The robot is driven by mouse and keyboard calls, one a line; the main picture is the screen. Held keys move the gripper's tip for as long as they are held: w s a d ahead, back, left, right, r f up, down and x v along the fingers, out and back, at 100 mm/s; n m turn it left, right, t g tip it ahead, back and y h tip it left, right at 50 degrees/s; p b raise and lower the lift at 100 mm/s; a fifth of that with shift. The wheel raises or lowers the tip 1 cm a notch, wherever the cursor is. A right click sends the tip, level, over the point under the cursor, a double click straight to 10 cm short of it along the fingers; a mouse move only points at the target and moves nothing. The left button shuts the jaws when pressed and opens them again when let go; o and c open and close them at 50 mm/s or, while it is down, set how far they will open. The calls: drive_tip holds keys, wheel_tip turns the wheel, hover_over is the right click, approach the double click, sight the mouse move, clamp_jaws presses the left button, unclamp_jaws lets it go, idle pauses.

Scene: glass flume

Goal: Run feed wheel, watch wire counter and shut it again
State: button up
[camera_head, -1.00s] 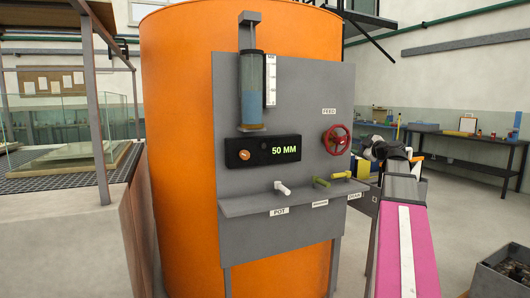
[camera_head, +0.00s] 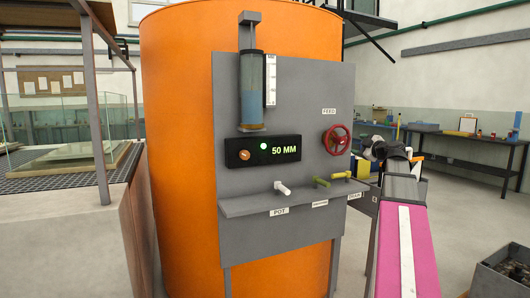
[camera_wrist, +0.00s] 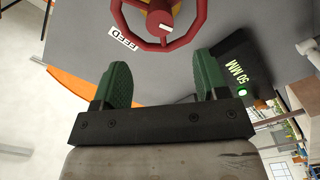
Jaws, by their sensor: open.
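The red feed wheel (camera_head: 336,139) is on the right of the grey panel (camera_head: 308,88), under a FEED label. It also shows at the top of the wrist view (camera_wrist: 158,20). The wire counter box (camera_head: 262,151) reads 50 MM in green, with a green lamp lit and an orange knob at its left. The counter also shows at the right of the wrist view (camera_wrist: 232,70). My gripper (camera_wrist: 160,85) is open, its two green fingers apart and empty, with the wheel beyond the fingertips. In the head view my arm is at the right, its gripper end hard to make out.
A glass cylinder with blue liquid (camera_head: 253,90) is above the counter. White, green and yellow handles stick out over a grey ledge (camera_head: 240,205) below it. A workbench (camera_head: 470,140) stands at the back right, and a dark bin (camera_head: 503,272) at lower right.

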sight(344, 142)
drive_tip(key=x, duration=1)
drive_tip(key=shift+w+a, duration=0.1)
drive_tip(key=shift+w, duration=0.3)
clamp_jaws()
